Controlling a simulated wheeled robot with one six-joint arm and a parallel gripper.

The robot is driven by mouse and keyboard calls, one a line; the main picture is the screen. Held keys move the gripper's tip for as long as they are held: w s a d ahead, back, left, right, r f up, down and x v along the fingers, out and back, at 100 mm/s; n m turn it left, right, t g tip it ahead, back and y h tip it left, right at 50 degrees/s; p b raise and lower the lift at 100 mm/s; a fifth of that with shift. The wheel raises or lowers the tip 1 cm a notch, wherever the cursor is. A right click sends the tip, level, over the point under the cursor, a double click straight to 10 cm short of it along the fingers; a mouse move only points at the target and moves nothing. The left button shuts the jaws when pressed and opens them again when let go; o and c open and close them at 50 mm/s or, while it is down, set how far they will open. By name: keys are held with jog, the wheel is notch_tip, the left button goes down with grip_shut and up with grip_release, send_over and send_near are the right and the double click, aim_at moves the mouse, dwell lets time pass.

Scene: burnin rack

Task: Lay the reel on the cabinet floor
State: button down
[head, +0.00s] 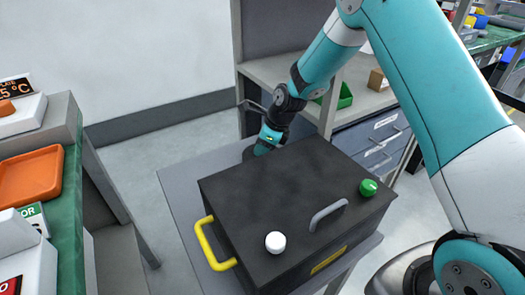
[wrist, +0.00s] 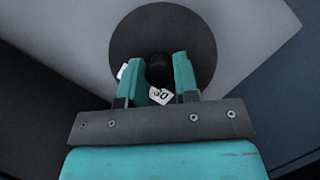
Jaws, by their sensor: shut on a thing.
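The reel shows in the wrist view as a dark round disc (wrist: 192,38) with a black knob at its middle, over a pale grey surface. My gripper (wrist: 159,76) is shut on this knob, one teal finger on each side. White tags, one reading 30, show by the fingers. In the head view my gripper (head: 267,142) points down just behind the black cabinet (head: 270,195), and a dark edge of the reel (head: 248,153) shows beside it. The cabinet hides part of both. I cannot tell whether the reel touches the surface below. The cabinet's inside is not visible.
The cabinet stands on a grey table (head: 185,185), with a yellow handle (head: 210,245), a grey handle (head: 328,215), a white knob (head: 275,242) and a green knob (head: 368,187). A green bench (head: 70,215) with an orange tray (head: 30,187) is left. A grey shelf unit (head: 365,100) stands behind.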

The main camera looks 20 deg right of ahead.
jog(key=shift+f, duration=0.45)
jog(key=shift+r, duration=0.1)
jog(key=c, duration=0.9)
grip_release()
jog(key=shift+o, duration=0.2)
